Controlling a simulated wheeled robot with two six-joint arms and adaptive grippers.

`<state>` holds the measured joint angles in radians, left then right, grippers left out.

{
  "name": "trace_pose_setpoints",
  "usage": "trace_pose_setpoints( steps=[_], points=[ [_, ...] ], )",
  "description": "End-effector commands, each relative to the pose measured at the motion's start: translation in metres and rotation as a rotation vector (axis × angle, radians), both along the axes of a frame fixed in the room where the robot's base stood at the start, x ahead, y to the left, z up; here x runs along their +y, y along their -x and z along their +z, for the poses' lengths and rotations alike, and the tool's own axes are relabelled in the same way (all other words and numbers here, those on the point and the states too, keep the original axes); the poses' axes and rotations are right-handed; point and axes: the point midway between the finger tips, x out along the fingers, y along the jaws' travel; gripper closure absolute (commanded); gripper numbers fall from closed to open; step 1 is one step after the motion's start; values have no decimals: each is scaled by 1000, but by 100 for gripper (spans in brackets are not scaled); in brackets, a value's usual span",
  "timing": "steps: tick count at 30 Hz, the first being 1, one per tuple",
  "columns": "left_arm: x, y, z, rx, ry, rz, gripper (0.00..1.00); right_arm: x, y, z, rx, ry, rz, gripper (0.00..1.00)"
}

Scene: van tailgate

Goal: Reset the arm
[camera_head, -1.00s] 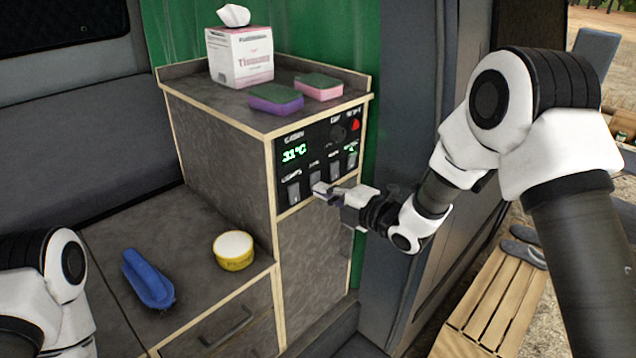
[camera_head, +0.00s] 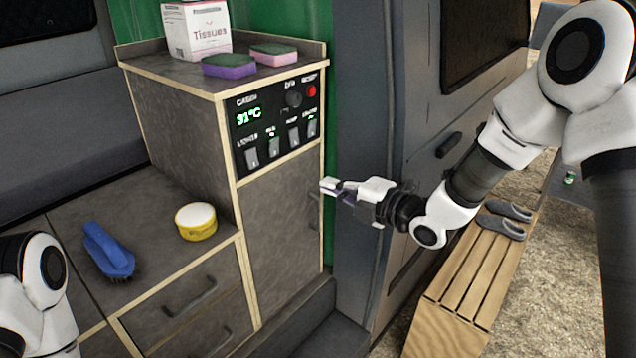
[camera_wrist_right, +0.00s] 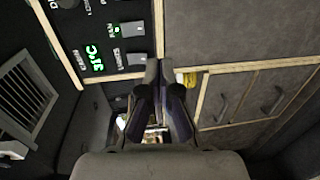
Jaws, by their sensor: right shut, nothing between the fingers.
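My right gripper (camera_head: 328,187) is shut and empty. It is held in front of the cabinet's right edge, below and to the right of the control panel (camera_head: 277,120), apart from the switches. In the right wrist view its fingers (camera_wrist_right: 158,75) are together, and the panel (camera_wrist_right: 100,40) with its green 31°C display shows at the upper left. The panel has several rocker switches, a knob and a red button. My left arm shows at the lower left of the head view; its gripper is out of the picture.
A tissue box (camera_head: 197,30), a purple sponge (camera_head: 229,65) and a pink sponge (camera_head: 273,54) are on the cabinet top. A blue brush (camera_head: 108,250) and a yellow tub (camera_head: 196,222) are on the lower counter. Slippers (camera_head: 501,222) rest on a slatted wooden bench (camera_head: 470,270) at right.

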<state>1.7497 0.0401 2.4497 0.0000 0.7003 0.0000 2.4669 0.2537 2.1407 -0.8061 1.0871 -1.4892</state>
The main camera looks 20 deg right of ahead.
Motion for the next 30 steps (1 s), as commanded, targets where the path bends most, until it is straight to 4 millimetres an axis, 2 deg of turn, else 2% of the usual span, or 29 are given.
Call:
trace_pose_setpoints(
  steps=[13,16,17,20,23,24,26,27,29,30],
  points=[
    [0,0,0,0,0,0,16,-1,2,0,1,0,1,100],
    [0,0,0,0,0,0,16,0,4,-16,30,2,2,100],
    [0,0,0,0,0,0,16,1,5,-28,52,4,4,100],
    [0,0,0,1,0,0,16,9,19,-88,164,20,22,100],
    [0,0,0,0,0,0,16,16,53,-170,349,34,6,100],
    [0,0,0,0,0,0,16,16,71,-203,445,29,-21,100],
    [0,0,0,0,0,0,16,14,101,-248,606,3,-84,100],
    [0,0,0,0,0,0,16,11,124,-277,725,-23,-142,100],
    [0,0,0,0,0,0,16,5,163,-315,910,-74,-258,100],
    [0,0,0,0,0,0,16,0,192,-338,1037,-114,-355,100]
  ],
)
